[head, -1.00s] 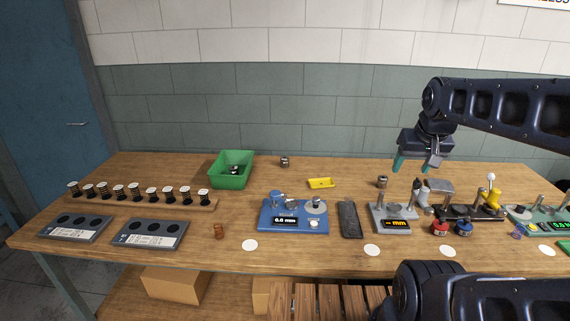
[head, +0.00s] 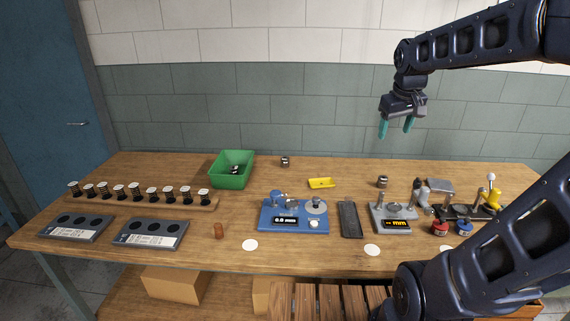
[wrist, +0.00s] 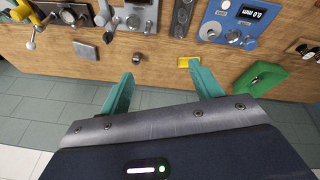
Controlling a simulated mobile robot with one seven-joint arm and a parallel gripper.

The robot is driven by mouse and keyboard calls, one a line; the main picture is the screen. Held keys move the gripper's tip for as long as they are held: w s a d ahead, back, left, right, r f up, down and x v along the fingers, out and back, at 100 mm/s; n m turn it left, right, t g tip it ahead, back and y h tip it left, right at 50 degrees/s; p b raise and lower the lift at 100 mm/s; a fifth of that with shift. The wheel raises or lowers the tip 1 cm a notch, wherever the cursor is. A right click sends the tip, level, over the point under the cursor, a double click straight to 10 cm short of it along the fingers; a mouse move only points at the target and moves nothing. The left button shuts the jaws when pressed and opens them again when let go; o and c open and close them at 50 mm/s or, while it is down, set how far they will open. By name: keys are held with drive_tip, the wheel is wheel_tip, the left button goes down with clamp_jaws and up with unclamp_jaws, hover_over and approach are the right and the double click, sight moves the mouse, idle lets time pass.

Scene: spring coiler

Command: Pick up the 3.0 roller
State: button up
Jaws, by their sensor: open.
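Small dark metal rollers stand on the wooden bench. One roller (head: 382,181) is behind the grey gauge and also shows in the wrist view (wrist: 137,58). Another roller (head: 284,161) stands near the back edge, right of the green bin. More small metal pieces (head: 235,170) lie inside the green bin (head: 233,183). Any size marks are too small to read, so I cannot tell which is the 3.0 roller. My gripper (head: 396,128) is open and empty, raised above the back of the bench. Its teal fingers (wrist: 160,72) point toward the bench in the wrist view.
A blue device (head: 294,216) reads a size in mm. A grey gauge (head: 393,219) stands to its right, with a dark bar (head: 350,219) between. A yellow tray (head: 321,183) lies behind them. A spool rack (head: 140,202) is at left. Bench around the back roller is clear.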

drive_tip(key=w+a+r+n, duration=0.1)
drive_tip(key=w+a+n, duration=0.15)
drive_tip(key=w, duration=0.55)
drive_tip(key=n+g+h, duration=0.2)
drive_tip(key=n+h, duration=0.2)
drive_tip(key=n, duration=1.2)
hover_over(285, 160)
drive_tip(key=a, duration=0.4)
wheel_tip(285, 160, down, 30)
drive_tip(key=shift+m, duration=0.25)
drive_tip(key=x, duration=0.5)
drive_tip(key=shift+w+d, duration=0.2)
drive_tip(key=shift+w+x, duration=0.2)
drive_tip(key=shift+x, duration=2.35)
drive_tip(key=shift+a, duration=0.2)
drive_tip(key=c, duration=1.3)
drive_tip(key=shift+c, duration=0.2)
